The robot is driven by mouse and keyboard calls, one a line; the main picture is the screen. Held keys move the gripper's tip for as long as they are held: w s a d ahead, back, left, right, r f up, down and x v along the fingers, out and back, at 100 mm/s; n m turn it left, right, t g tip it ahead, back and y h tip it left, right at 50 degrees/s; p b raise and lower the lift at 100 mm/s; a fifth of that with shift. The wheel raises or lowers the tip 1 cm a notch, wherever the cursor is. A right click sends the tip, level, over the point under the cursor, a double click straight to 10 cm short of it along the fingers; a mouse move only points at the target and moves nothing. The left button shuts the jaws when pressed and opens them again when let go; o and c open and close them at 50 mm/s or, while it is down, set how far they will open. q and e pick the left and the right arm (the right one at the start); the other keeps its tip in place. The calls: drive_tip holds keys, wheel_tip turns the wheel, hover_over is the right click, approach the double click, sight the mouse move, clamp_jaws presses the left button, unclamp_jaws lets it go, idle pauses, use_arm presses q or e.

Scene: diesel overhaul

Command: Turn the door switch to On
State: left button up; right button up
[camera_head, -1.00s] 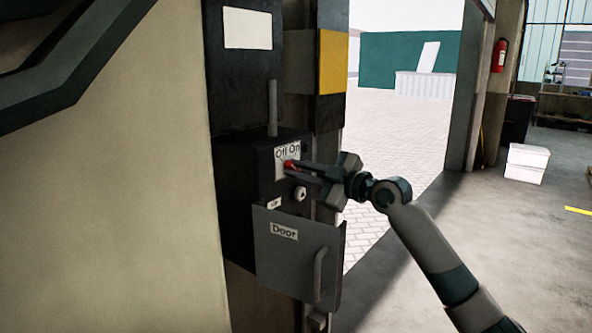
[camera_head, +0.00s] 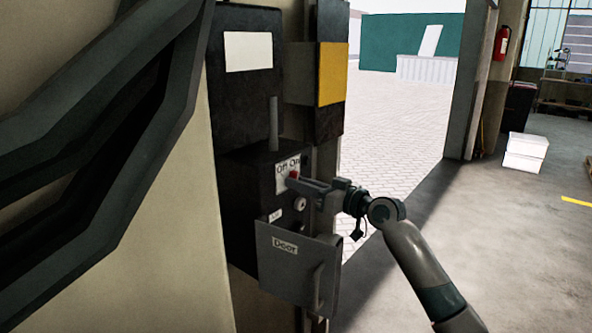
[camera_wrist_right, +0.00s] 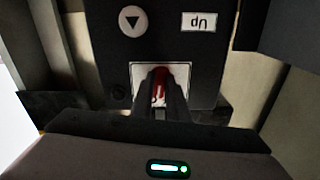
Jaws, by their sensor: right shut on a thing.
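The door switch (camera_head: 293,175) is a small red knob on a white plate (camera_head: 282,186) marked Off and On, on the front of a black control box (camera_head: 240,175). My right gripper (camera_head: 298,181) reaches it from the right and is shut on the knob. In the right wrist view the red knob (camera_wrist_right: 160,77) shows between the two fingers, in front of the white plate (camera_wrist_right: 139,70). The fingers hide part of the knob, so I cannot tell exactly which mark it points to. My left gripper is not in view.
A round button (camera_head: 300,204) and a small Up label (camera_head: 275,215) sit below the switch. A grey panel labelled Door (camera_head: 300,265), with a handle, juts out below them. A yellow-marked post (camera_head: 332,75) stands behind. Open floor (camera_head: 500,230) lies to the right.

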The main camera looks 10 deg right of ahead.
use_arm(q)
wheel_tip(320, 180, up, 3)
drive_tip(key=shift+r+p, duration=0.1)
drive_tip(key=shift+p, duration=1)
use_arm(e)
drive_tip(key=m, duration=0.7)
drive_tip(key=shift+f, duration=0.2)
drive_tip(key=o, duration=1.5)
drive_tip(key=shift+r, duration=0.1)
drive_tip(key=shift+d, duration=0.1)
drive_tip(key=shift+v, duration=3.5)
